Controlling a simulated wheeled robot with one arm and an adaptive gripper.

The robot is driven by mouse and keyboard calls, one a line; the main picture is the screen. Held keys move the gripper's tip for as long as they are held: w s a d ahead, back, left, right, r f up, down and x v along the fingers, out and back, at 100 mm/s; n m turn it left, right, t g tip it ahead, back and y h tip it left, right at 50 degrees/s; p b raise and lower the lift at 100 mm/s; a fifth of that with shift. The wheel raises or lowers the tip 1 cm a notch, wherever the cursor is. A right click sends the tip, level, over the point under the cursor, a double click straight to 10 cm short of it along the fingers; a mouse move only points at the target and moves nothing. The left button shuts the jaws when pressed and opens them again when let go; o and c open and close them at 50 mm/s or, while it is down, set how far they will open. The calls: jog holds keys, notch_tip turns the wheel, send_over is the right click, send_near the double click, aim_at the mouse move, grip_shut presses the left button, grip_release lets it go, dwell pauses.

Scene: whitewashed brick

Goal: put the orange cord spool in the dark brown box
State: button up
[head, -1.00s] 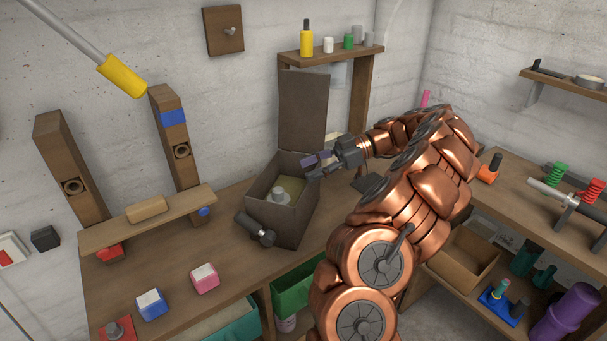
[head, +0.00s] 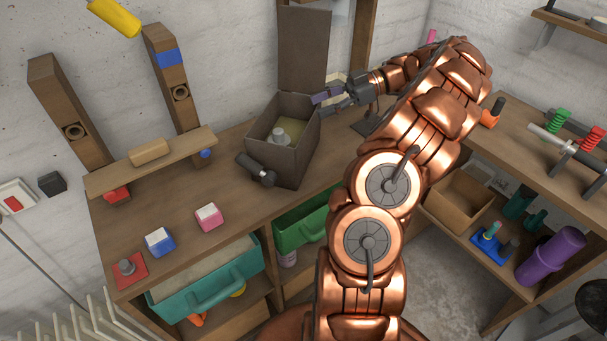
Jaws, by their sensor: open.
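The dark brown box (head: 297,158) stands on the wooden bench with its lid (head: 303,50) raised behind it. A pale grey stepped piece (head: 279,136) sits inside it. My gripper (head: 326,98) is open, with purple finger pads, at the box's right back rim. I see nothing between its fingers; whether it touches the rim I cannot tell. I cannot surely identify the orange cord spool. An orange piece with a dark peg (head: 490,114) stands on the right bench, and another orange thing (head: 197,320) lies partly hidden under the teal drawer.
A dark cylindrical tool (head: 257,170) lies against the box's front left. Pink (head: 208,217) and blue (head: 159,241) blocks stand on the bench. Teal (head: 212,290) and green (head: 300,228) drawers jut out below. A lighter brown box (head: 462,200) sits on the right shelf. My arm hides some bench.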

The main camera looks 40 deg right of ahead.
jog(key=s+a+r+m+g+h, duration=0.2)
jog(key=a+g, duration=0.2)
jog(key=a, duration=1)
jog(key=s+a+r+m+g+h, duration=0.15)
jog(key=a+g, duration=0.25)
jog(key=a, duration=1)
jog(key=s+a+f+m+g+h, duration=0.1)
jog(key=s+a+f+m+h, duration=0.25)
jog(key=s+a, duration=0.45)
jog(key=s+d+f+m+h, duration=0.2)
jog(key=s+h, duration=0.1)
jog(key=s, duration=0.4)
jog(key=s+d+f+m+h, duration=0.2)
jog(key=s+m+h, duration=0.1)
jog(key=s, duration=0.4)
jog(key=shift+d+f+m+t, duration=0.2)
jog(key=shift+d+m+t, duration=0.1)
jog(key=shift+d, duration=0.1)
